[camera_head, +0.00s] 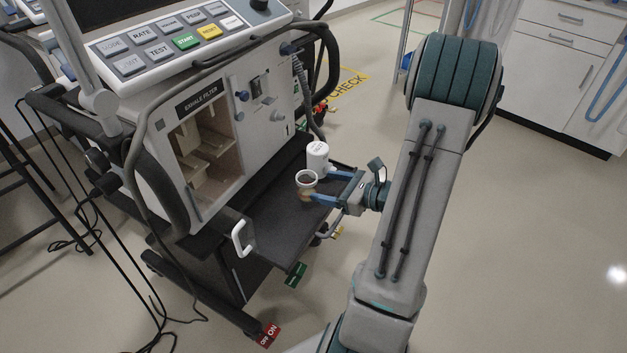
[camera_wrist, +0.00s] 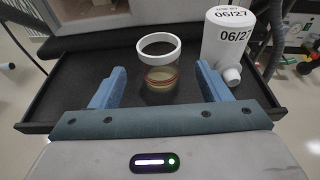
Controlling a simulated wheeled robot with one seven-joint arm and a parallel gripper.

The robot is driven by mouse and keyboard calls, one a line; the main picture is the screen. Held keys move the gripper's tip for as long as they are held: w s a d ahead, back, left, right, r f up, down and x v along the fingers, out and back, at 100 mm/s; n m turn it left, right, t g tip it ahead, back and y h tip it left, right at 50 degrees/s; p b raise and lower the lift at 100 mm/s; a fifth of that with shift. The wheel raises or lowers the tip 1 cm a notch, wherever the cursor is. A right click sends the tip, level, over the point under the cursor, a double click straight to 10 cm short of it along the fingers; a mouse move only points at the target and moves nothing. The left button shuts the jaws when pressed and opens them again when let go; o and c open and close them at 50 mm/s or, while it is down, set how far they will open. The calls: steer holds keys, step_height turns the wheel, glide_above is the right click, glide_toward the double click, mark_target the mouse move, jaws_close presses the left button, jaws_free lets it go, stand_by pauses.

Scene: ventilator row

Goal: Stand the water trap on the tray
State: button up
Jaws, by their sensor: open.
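The water trap, a clear cup with a white ring rim and some yellowish liquid low inside, stands upright on the black tray (camera_head: 270,225). It shows in the head view (camera_head: 306,181) and in the wrist view (camera_wrist: 158,65). My gripper (camera_wrist: 161,78) is open, with one blue finger on each side of the cup; a gap shows on both sides. In the head view my gripper (camera_head: 322,187) reaches in from the right, low over the tray. The tray's dark surface (camera_wrist: 90,70) shows around the cup.
A white canister (camera_wrist: 228,42) labelled 06/27 stands close beside my right finger. The open EXHALE FILTER compartment (camera_head: 205,150) is left of the tray. The tray's left side looks clear.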

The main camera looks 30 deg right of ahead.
steer(key=v, duration=0.5)
steer(key=a+r+n+g+y, duration=0.1)
steer(key=a+n+g, duration=0.1)
steer(key=a, duration=0.1)
steer(key=a+r+n+g+y, duration=0.1)
steer(key=a+n+g, duration=0.1)
steer(key=a+n, duration=0.1)
steer(key=s+a+r+n+g+y, duration=0.1)
steer(key=a+n, duration=0.1)
steer(key=a, duration=0.2)
steer(key=shift+s+r+g+p, duration=0.1)
steer(key=shift+g+p, duration=0.25)
steer(key=shift+g, duration=0.05)
steer(key=s+a+r+n+g+h, duration=0.2)
steer(key=s+a+r+n+h, duration=0.1)
steer(key=n, duration=0.8)
steer(key=s+a+r+n+g+h, duration=0.3)
steer(key=s+a+n+h, duration=0.2)
steer(key=n, duration=0.6)
steer(key=a+h, duration=0.2)
steer(key=h, duration=0.1)
steer(key=shift+s+r+n+g, duration=0.3)
steer(key=shift+s+r+n, duration=0.05)
steer(key=shift+s+n, duration=0.05)
